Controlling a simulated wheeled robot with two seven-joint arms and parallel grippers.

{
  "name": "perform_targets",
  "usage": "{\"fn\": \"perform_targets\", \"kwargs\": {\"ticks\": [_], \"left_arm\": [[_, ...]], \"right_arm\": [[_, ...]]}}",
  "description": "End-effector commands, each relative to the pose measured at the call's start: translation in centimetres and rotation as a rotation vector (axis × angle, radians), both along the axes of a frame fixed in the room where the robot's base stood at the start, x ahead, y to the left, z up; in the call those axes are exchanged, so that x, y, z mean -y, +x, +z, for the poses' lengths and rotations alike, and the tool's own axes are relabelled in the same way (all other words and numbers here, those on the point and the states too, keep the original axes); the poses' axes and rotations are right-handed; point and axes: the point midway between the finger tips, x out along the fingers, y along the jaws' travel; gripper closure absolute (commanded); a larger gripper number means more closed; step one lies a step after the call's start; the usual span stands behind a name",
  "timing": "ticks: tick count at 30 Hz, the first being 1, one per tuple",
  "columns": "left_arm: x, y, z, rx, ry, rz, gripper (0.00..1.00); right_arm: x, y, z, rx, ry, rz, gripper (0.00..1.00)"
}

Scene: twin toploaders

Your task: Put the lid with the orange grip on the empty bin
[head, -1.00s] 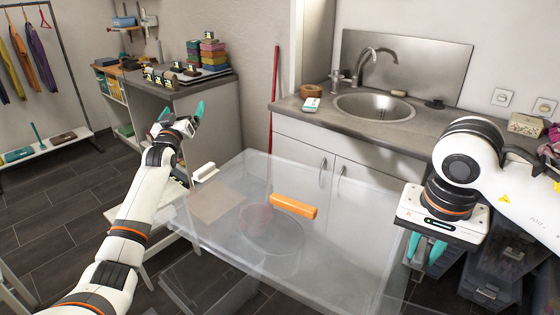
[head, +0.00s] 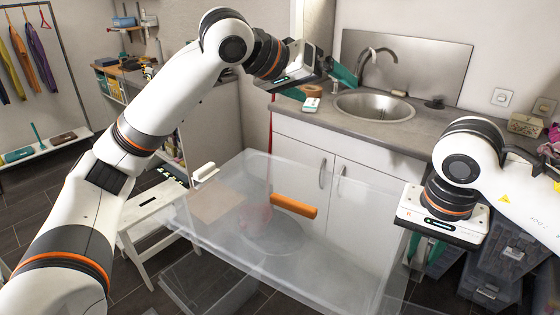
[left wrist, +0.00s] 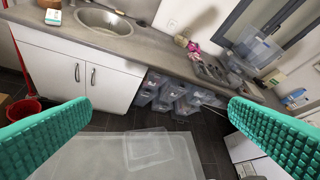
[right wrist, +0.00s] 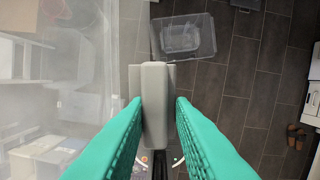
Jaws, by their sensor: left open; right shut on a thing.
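A large, clear lid (head: 345,245) with an orange grip (head: 295,206) near its middle spans the lower centre of the head view. A pale handle (head: 205,173) is at its far left edge. My right gripper (head: 425,250) is at the lid's right side; the right wrist view shows its fingers shut on a grey handle (right wrist: 155,105) with the clear sheet beside it. My left gripper (head: 322,84) is open and empty, raised before the sink. A clear open bin shows on the floor in the right wrist view (right wrist: 183,38); I cannot tell whether it is the empty bin.
The sink counter (head: 300,122) with white cabinets (head: 350,180) stands behind the lid. A white stool (head: 150,208) is at left. Stacked clear boxes (head: 495,275) stand at lower right. A red bucket (left wrist: 22,108) is beside the cabinet. Dark floor lies open at left.

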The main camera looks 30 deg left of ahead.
Motion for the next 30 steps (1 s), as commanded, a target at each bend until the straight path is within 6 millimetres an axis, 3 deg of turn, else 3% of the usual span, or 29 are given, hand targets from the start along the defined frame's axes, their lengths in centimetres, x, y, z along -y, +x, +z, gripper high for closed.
{"fn": "perform_targets", "kwargs": {"ticks": [3,6,12,20,30], "left_arm": [[1.9,-5.1,-3.3,-0.208,0.159,-0.023,0.0],[1.9,-8.7,-5.7,-0.353,0.281,-0.009,0.0],[0.7,-12.9,-8.2,-0.515,0.437,0.031,0.0],[0.4,-12.9,-10.5,-0.548,0.466,0.041,0.0],[0.5,-10.4,-16.4,-0.547,0.464,0.04,0.0]], "right_arm": [[0.0,0.0,0.1,0.001,0.002,0.0,1.0],[0.0,0.0,0.1,0.001,0.002,0.0,1.0],[0.0,0.0,0.1,0.001,0.002,0.0,1.0],[0.0,0.0,0.1,0.001,0.002,0.0,1.0],[0.0,0.0,0.1,0.001,0.002,0.0,1.0]]}}
